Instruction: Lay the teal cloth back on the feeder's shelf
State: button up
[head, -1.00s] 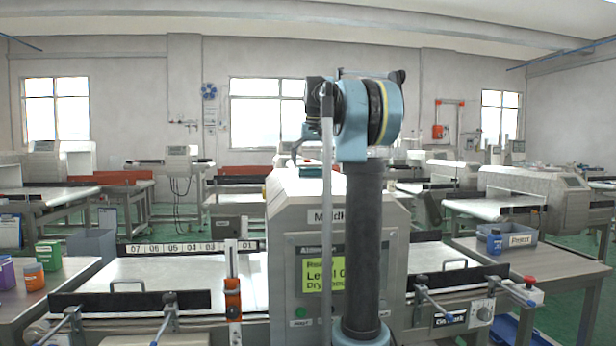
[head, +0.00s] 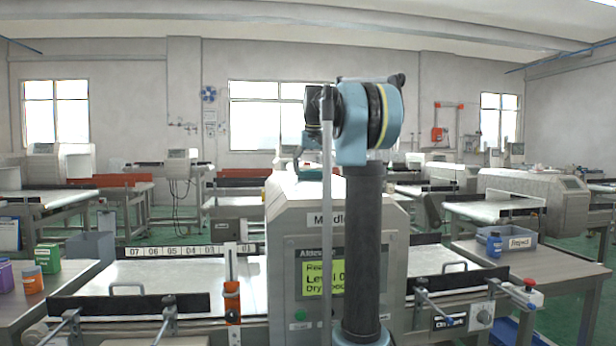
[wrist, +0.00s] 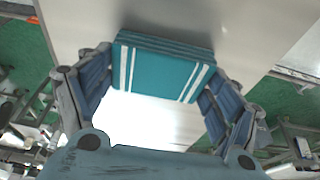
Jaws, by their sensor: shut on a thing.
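The teal cloth (wrist: 160,70) is a folded, layered stack with white stripes near two edges. It sits between the blue pads of my gripper (wrist: 158,78) in the wrist view, and the gripper is shut on it. A plain grey surface (wrist: 245,30) lies behind the cloth; I cannot tell whether it is the feeder's shelf or whether the cloth touches it.
A conveyor (head: 190,275) with low black side rails runs either side of the detector. A green box (head: 48,258) and orange jar (head: 33,279) stand on the left table.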

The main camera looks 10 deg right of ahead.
jog(key=shift+r, duration=1.55)
jog(key=shift+s+r, duration=0.2)
jog(key=shift+s, duration=0.05)
jog(key=s, duration=1.7)
jog(key=shift+s, duration=0.25)
